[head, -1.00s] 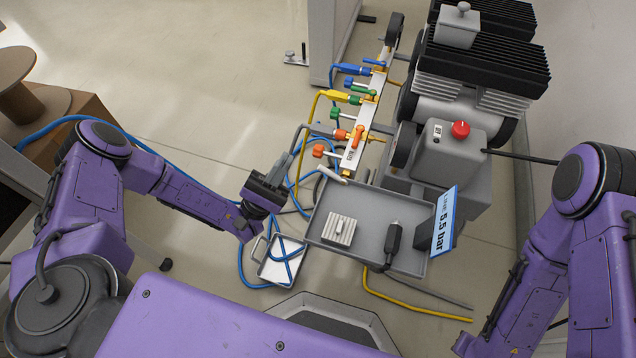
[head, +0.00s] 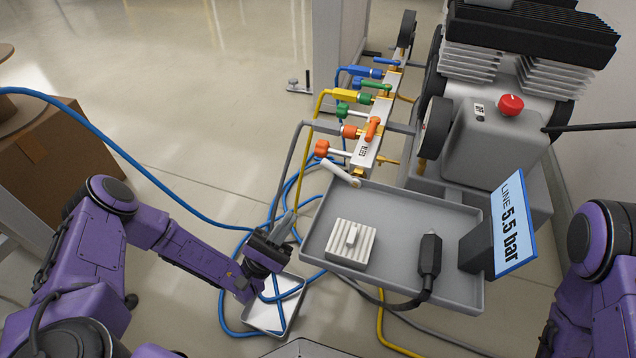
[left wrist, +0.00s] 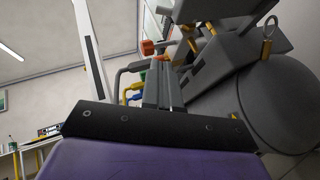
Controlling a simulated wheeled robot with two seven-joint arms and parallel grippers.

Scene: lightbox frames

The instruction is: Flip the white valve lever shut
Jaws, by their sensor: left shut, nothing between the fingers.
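The white valve lever (head: 340,172) is at the near end of the valve manifold (head: 368,152), just behind the tray's left back corner. It points up and left from its pivot, across the line of the manifold. My left gripper (head: 286,223) is shut and empty, left of the tray and nearer to me than the lever, clearly apart from it. In the left wrist view its closed fingers (left wrist: 163,86) point toward the coloured valve fittings; I cannot make out the white lever there. My right gripper is out of view; only part of that arm shows.
The grey tray (head: 398,203) holds a ribbed block (head: 351,243) and a black tool (head: 430,262). A pressure sign (head: 513,222) stands at its right. The compressor (head: 492,140) fills the back right.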

